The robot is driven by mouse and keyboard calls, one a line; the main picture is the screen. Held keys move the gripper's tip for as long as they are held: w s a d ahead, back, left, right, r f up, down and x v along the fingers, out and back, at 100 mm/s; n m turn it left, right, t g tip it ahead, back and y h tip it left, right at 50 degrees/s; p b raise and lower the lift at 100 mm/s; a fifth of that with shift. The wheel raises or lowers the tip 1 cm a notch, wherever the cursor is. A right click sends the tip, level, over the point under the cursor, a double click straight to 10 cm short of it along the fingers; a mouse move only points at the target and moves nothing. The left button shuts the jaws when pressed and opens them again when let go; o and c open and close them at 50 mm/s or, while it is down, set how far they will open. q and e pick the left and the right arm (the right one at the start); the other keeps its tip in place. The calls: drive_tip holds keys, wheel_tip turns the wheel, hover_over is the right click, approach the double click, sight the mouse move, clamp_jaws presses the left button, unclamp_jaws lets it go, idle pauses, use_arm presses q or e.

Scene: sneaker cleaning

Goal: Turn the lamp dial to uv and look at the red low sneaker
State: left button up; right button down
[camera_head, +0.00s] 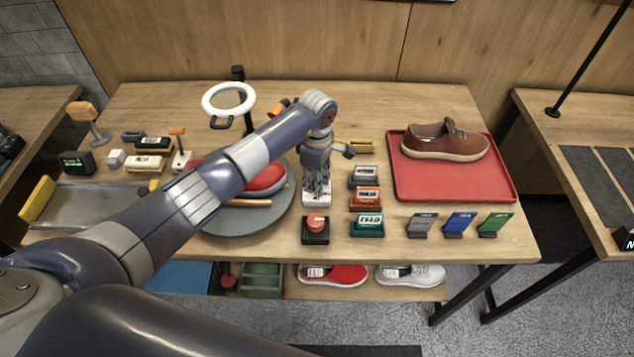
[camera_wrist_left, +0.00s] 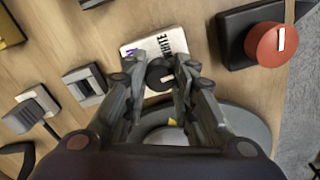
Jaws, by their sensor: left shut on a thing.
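My left gripper (camera_head: 317,186) points down over the lamp dial box (camera_head: 318,200). In the left wrist view, the left gripper (camera_wrist_left: 160,82) is shut on the black dial knob (camera_wrist_left: 158,74). The white dial plate (camera_wrist_left: 176,45) reads WHITE, with a purple mark beside it; the knob's exact setting cannot be read. The white ring lamp (camera_head: 228,99) stands over the grey turntable (camera_head: 235,229). A red shoe (camera_head: 266,179) lies on the turntable, largely hidden by my left arm. Another red sneaker (camera_head: 333,274) with a white sole sits on the lower shelf. My right gripper is out of view.
A red button (camera_head: 316,224) stands just in front of the dial box. Several small labelled blocks (camera_head: 366,200) stand to its right. A brown shoe (camera_head: 445,140) rests on a red tray (camera_head: 452,184). A metal tray (camera_head: 98,203) and several tools are at left.

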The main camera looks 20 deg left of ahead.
use_arm(q)
drive_tip(key=n+b, duration=0.2)
drive_tip(key=b, duration=0.1)
drive_tip(key=shift+w+f, duration=0.1)
drive_tip(key=shift+f, duration=0.2)
drive_tip(key=shift+r+n+b, duration=0.1)
drive_tip(key=shift+n+b, duration=0.4)
drive_tip(key=shift+n, duration=0.1)
drive_tip(key=n+b, duration=0.2)
drive_tip(key=n, duration=0.1)
drive_tip(key=shift+r+n, duration=0.1)
drive_tip(key=shift+n, duration=0.2)
drive_tip(key=n+b, duration=0.1)
drive_tip(key=n, duration=0.2)
drive_tip(key=shift+n, duration=0.4)
drive_tip(key=n+b, duration=0.1)
drive_tip(key=n, duration=0.1)
drive_tip(key=shift+n, duration=0.3)
drive_tip(key=n+b, duration=0.1)
drive_tip(key=n, duration=0.2)
drive_tip(key=shift+r+n, duration=0.1)
drive_tip(key=shift+n, duration=0.2)
drive_tip(key=n+b, duration=0.1)
drive_tip(key=n, duration=0.3)
drive_tip(key=shift+n, duration=1.1)
drive_tip(key=shift+r, duration=0.1)
